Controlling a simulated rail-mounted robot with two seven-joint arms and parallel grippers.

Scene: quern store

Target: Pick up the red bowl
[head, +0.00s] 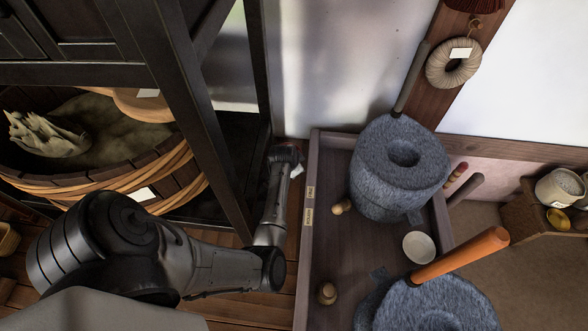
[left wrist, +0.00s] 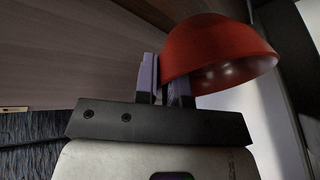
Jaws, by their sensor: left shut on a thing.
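The red bowl (left wrist: 222,52) fills the upper right of the left wrist view. It is glossy and tilted, with its rim edge between the two fingers of my left gripper (left wrist: 165,82). The gripper is shut on the bowl's wall. In the head view my left gripper (head: 284,162) is at the end of my arm, beside the left edge of the wooden tray-like stand. The bowl is hardly visible there; only a small dark reddish patch shows at the gripper. My right gripper is not in view.
The wooden stand (head: 324,245) holds a grey stone quern (head: 398,172), a white bowl (head: 419,247), small wooden knobs and another quern with an orange handle (head: 460,255). A dark post frame (head: 192,110) and a wooden tub (head: 150,185) stand left, close to my arm.

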